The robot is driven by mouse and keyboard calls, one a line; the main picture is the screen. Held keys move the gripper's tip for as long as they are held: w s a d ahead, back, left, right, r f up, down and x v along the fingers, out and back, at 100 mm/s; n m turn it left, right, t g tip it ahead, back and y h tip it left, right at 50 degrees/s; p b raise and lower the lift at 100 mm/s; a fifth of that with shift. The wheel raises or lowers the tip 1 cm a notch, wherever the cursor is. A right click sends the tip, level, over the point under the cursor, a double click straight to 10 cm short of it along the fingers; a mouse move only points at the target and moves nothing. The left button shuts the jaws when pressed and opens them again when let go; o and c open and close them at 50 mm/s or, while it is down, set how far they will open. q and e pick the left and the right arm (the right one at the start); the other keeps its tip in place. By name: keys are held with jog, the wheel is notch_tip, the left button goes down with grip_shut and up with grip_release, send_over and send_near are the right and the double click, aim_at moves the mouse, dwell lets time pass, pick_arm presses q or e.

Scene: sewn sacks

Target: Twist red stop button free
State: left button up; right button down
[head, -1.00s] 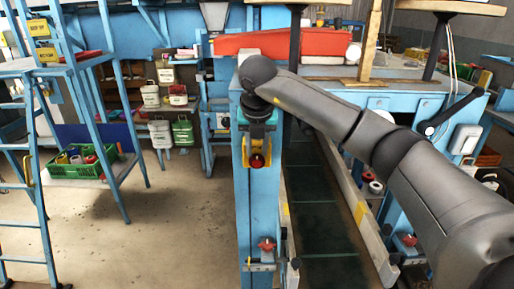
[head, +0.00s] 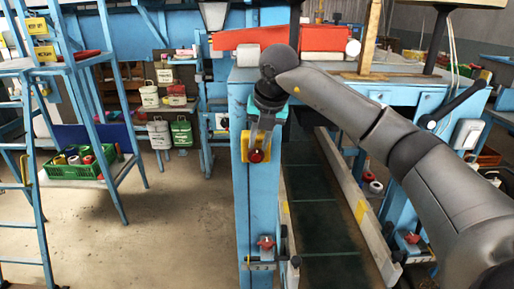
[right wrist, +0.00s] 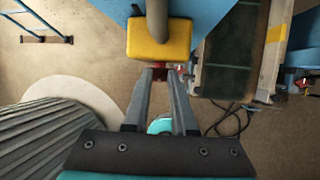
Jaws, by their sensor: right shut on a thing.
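The red stop button (head: 257,156) sits on a yellow box (head: 246,146) on the front of a blue post (head: 254,200). My right gripper (head: 258,150) reaches down to it from above, tilted, with its fingers shut on the button. In the right wrist view the two fingers (right wrist: 160,76) close around the red button (right wrist: 159,72), just below the yellow box (right wrist: 160,40). The fingers hide much of the button there. I cannot tell how far it is turned. My left gripper is not in view.
A red knob (head: 265,243) sits lower on the same post. A conveyor belt (head: 325,215) runs right of the post. A blue ladder (head: 32,190) and a green crate (head: 77,167) stand left. The floor between is clear.

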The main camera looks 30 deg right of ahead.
jog(key=shift+s+d+f+y+b, duration=0.2)
jog(key=shift+f+y+b, duration=0.1)
jog(key=shift+f+b, duration=0.25)
jog(key=shift+s+d+f+y+b, duration=0.15)
jog(key=shift+f+y+b, duration=0.15)
jog(key=shift+b, duration=0.35)
jog(key=c, duration=1.4)
grip_release()
jog(key=shift+s+a+r+p, duration=0.1)
jog(key=shift+a+r+p, duration=0.05)
jog(key=shift+r+p, duration=0.25)
jog(key=o, duration=0.4)
jog(key=shift+r, duration=0.2)
jog(key=shift+o, duration=0.8)
jog(key=shift+r, duration=0.2)
pick_arm(q)
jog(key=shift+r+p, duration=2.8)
jog(key=shift+p, duration=1.25)
pick_arm(e)
jog(key=s+d+v, duration=0.1)
jog(key=v, duration=1.6)
jog(key=shift+d+f+t, duration=0.2)
jog(key=shift+t, duration=0.1)
